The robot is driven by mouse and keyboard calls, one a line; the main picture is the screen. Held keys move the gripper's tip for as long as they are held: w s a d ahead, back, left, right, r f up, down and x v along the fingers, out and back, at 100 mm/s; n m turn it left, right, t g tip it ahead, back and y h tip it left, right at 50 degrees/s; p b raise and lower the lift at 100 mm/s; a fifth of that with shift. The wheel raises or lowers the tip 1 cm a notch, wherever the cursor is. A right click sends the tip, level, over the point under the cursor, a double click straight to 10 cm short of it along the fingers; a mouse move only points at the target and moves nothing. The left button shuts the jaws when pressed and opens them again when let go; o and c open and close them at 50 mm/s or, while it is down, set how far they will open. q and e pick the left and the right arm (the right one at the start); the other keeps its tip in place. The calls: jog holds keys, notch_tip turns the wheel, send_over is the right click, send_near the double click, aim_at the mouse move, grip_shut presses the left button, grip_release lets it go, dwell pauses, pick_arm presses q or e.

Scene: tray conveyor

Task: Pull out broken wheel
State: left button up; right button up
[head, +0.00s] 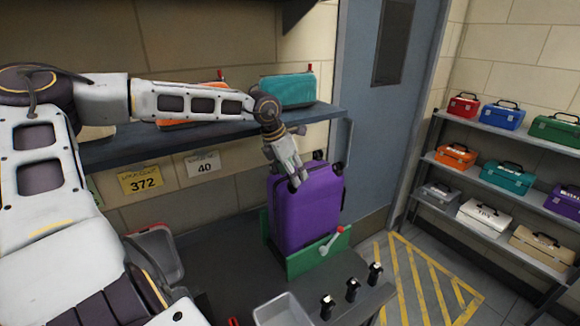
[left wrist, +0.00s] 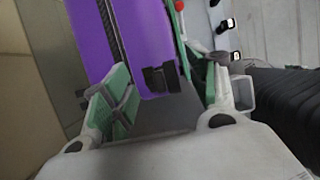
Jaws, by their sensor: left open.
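A purple suitcase (head: 308,208) stands upright on the grey bench, with black wheels at its top corners. One black wheel (head: 338,168) shows at the top right corner; I cannot tell which wheel is broken. A green clamp (head: 305,262) with a red-tipped white lever (head: 331,241) surrounds its lower part. My left gripper (head: 295,182) is over the suitcase's top left part. In the left wrist view, my left gripper (left wrist: 170,95) is open and empty, with the suitcase (left wrist: 145,45) and a black wheel (left wrist: 161,78) beyond and between its fingers. My right gripper is not in view.
Several black-topped items (head: 352,289) stand along the bench's front right. A grey bin (head: 283,312) is at the front and a grey tray (head: 158,252) at left. A shelf (head: 190,135) with pouches crosses behind my left arm. Toolbox racks (head: 480,175) stand at right.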

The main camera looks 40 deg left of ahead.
pick_arm(q)
jog(key=shift+w+f, duration=0.15)
jog(key=shift+f, duration=0.15)
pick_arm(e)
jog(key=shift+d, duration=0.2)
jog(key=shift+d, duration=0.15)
pick_arm(q)
jog(key=c, duration=1.1)
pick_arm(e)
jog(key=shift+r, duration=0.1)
pick_arm(q)
jog(key=shift+r, duration=0.3)
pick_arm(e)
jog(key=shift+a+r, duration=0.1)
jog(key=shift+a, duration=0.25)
pick_arm(q)
jog(key=shift+r+p, duration=0.5)
jog(key=shift+r, duration=0.25)
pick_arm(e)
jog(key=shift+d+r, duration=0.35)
pick_arm(q)
jog(key=shift+r, duration=0.45)
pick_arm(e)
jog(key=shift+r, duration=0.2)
pick_arm(q)
jog(key=shift+r+p, duration=0.4)
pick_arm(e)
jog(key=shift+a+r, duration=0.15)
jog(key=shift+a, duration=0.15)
